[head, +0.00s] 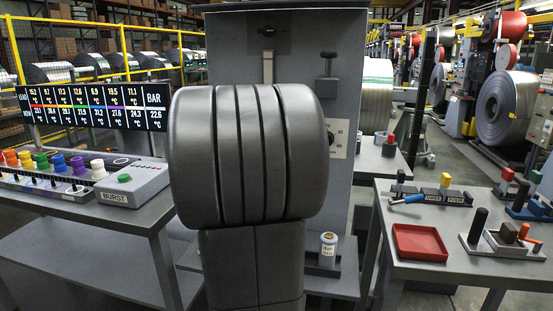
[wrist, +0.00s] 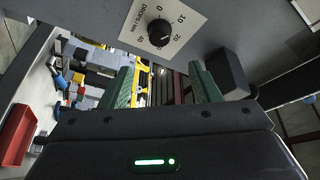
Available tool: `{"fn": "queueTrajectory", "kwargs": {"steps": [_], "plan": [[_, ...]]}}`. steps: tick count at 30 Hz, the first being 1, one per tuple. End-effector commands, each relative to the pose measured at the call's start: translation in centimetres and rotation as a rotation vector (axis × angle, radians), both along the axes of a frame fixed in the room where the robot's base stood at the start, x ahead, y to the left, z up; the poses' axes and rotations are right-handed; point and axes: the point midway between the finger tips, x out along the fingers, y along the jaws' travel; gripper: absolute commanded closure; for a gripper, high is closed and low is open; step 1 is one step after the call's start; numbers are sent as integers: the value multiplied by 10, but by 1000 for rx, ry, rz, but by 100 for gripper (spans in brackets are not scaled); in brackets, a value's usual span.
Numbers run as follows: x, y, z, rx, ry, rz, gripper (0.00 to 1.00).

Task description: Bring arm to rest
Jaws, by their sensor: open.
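My gripper (wrist: 164,84) shows in the wrist view with its two green-faced fingers well apart and nothing visible held between them. A dial plate with a black knob (wrist: 160,33), marked with numbers, is on the grey panel just beyond the fingers. In the head view my arm fills the middle and hides much of the grey cabinet (head: 225,50) behind it. My gripper cannot be made out in the head view.
At right a bench (head: 382,222) holds a red tray (head: 420,243) and small fixtures; the tray also shows in the wrist view (wrist: 17,134). At left are a knob console (head: 135,183) and a readout display (head: 95,107). A white bottle (head: 328,250) stands right of my arm.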

Motion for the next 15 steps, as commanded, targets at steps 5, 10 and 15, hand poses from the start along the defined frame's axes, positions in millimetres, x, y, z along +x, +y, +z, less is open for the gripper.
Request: {"fn": "queueTrajectory", "kwargs": {"steps": [5, 10, 15], "plan": [[27, -21, 6, 1, 1, -3, 44], [54, -41, 13, 1, 0, -4, 44], [78, -57, 18, 0, 1, -2, 44]]}}
